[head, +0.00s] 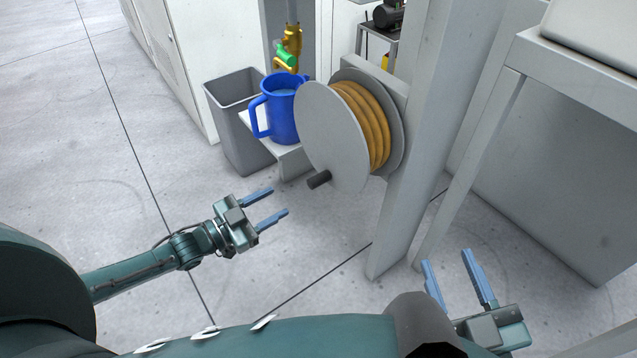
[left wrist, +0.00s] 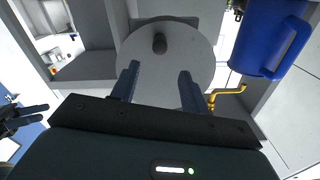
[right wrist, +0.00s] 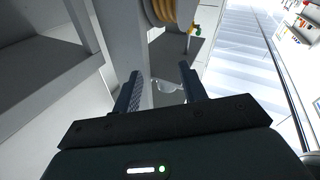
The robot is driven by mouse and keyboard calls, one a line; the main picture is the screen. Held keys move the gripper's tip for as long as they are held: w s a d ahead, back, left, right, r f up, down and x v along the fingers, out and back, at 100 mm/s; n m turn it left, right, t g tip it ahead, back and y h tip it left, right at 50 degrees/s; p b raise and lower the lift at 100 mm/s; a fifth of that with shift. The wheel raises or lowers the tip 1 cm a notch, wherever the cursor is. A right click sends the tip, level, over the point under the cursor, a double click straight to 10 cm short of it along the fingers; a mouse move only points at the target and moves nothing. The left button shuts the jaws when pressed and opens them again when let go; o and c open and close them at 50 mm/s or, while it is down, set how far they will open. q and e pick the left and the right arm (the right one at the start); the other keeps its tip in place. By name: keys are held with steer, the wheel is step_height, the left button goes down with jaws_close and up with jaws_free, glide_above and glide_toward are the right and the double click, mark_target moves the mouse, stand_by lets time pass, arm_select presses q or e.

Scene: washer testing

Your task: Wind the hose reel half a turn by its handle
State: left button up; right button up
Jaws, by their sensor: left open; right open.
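The hose reel has a round grey disc (head: 332,140) and an orange hose (head: 366,122) wound behind it, fixed to a grey post. Its dark handle (head: 319,180) sticks out from the lower part of the disc; it also shows in the left wrist view (left wrist: 160,43). My left gripper (head: 272,204) is open and empty, to the left of and a little below the handle, apart from it. In its wrist view the handle lies beyond the fingertips. My right gripper (head: 448,270) is open and empty at the lower right, past the post's foot.
A blue jug (head: 284,112) stands on a small shelf left of the reel, under a brass tap (head: 291,45) with a green part. A grey bin (head: 228,128) stands behind it. The post (head: 425,130) and a table (head: 497,105) bound the right. Floor at left is clear.

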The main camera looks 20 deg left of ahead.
mark_target(309, 185)
arm_select(q)
steer(key=b+x, duration=0.3)
steer(key=x, duration=0.9)
steer(key=shift+s, duration=0.1)
arm_select(e)
steer(key=shift+w+a+f+m, duration=0.1)
steer(key=shift+a+m, duration=0.2)
steer(key=shift+m, duration=0.1)
arm_select(q)
steer(key=shift+c, duration=0.6)
jaws_close()
arm_select(e)
steer(key=shift+t+y, duration=0.3)
